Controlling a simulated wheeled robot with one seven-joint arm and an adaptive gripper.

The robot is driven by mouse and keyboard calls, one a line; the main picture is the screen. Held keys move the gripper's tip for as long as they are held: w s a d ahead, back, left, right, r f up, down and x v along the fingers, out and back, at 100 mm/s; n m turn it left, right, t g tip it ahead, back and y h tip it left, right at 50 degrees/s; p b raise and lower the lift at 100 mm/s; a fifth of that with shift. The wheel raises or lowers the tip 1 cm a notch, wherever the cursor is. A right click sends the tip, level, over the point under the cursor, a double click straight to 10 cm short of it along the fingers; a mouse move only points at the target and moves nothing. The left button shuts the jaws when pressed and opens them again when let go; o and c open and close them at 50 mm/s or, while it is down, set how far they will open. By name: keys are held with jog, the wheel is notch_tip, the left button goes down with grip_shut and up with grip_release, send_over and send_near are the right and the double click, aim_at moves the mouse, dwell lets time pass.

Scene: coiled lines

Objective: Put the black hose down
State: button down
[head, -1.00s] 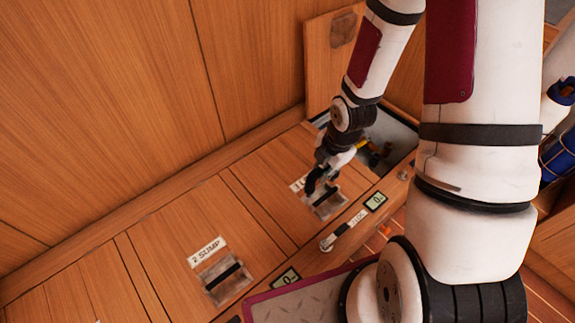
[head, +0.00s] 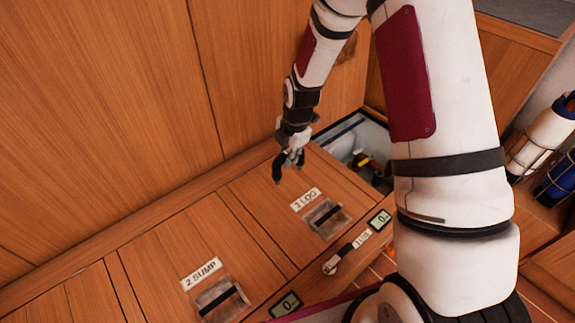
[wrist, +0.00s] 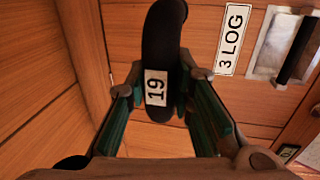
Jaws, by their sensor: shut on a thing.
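In the head view my gripper (head: 287,160) hangs above the wooden locker top (head: 240,190), left of the open compartment (head: 345,135). A dark bit of the hose (head: 277,170) shows at the fingertips there. The rest of the hose is hidden or out of view.
A label reading LOG with a recessed latch (head: 325,217) lies right of my gripper. The 2 SUMP latch (head: 220,298) is nearer. The wooden wall (head: 100,110) rises behind. Small yellow and dark items (head: 363,162) lie inside the open compartment. Bottles (head: 545,135) stand at the right.

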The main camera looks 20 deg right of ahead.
jog(key=shift+f+b, duration=0.85)
jog(key=shift+f, duration=0.85)
jog(key=shift+f, duration=0.15)
jog(key=c, duration=1.4)
grip_release()
notch_tip(320, 180, up, 12)
jog(key=s+p, duration=0.2)
jog(key=p, duration=0.2)
jog(key=shift+d, duration=0.4)
jog(key=shift+s, duration=0.1)
